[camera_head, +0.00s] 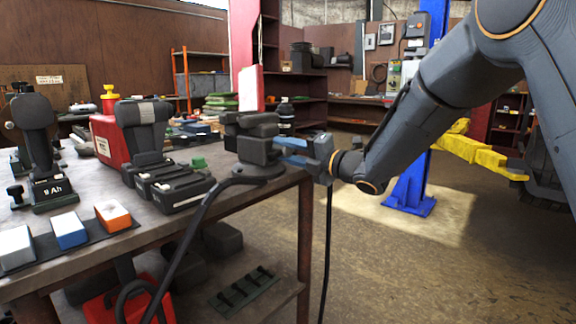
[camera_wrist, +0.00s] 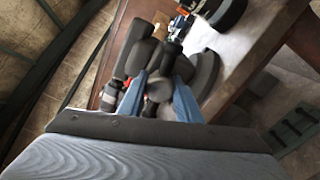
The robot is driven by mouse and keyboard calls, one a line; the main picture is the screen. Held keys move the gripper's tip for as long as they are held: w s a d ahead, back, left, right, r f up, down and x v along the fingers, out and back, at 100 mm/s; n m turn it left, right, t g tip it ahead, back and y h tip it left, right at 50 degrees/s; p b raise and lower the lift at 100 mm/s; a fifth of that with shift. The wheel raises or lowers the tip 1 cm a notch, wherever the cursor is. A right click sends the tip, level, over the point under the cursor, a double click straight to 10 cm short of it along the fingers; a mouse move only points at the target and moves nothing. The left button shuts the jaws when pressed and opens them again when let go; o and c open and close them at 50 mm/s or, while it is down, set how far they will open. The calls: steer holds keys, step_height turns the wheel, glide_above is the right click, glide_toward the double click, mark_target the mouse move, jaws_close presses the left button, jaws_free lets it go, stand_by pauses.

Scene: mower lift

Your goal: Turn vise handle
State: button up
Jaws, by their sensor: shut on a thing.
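The dark grey vise (camera_head: 258,145) stands on the right end of the workbench, near its corner. My gripper (camera_head: 287,150) reaches in from the right with its blue fingers at the vise's front side. In the wrist view my gripper (camera_wrist: 160,90) has its two blue fingers on either side of a dark rounded part, the vise handle (camera_wrist: 158,90). The gripper is shut on this handle. The vise body (camera_wrist: 140,55) shows just beyond the fingers. In the head view the handle is mostly hidden by the fingers.
The workbench (camera_head: 160,225) holds battery chargers (camera_head: 150,150), a red canister (camera_head: 108,140) and coloured blocks (camera_head: 70,230). A black cable (camera_head: 200,225) loops over the bench's front edge. A blue lift post (camera_head: 412,180) with a yellow arm (camera_head: 478,153) stands at the right. Floor between is clear.

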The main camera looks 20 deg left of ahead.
steer(key=n+b, duration=0.3)
steer(key=b, duration=0.2)
steer(key=shift+a+f+n, duration=0.1)
steer(key=shift+f+n, duration=0.1)
steer(key=shift+n, duration=0.2)
steer(key=n+b, duration=0.4)
steer(key=b, duration=0.3)
steer(key=shift+n+g+b, duration=0.3)
steer(key=n+b, duration=0.4)
steer(key=b, duration=0.2)
steer(key=n+b, duration=0.2)
steer(key=b, duration=0.1)
steer(key=shift+s+r+b, duration=0.1)
steer(key=shift+b, duration=0.3)
steer(key=shift+n, duration=0.3)
steer(key=o, duration=1.1)
steer(key=shift+s+a+r, duration=0.1)
steer(key=shift+c, duration=0.2)
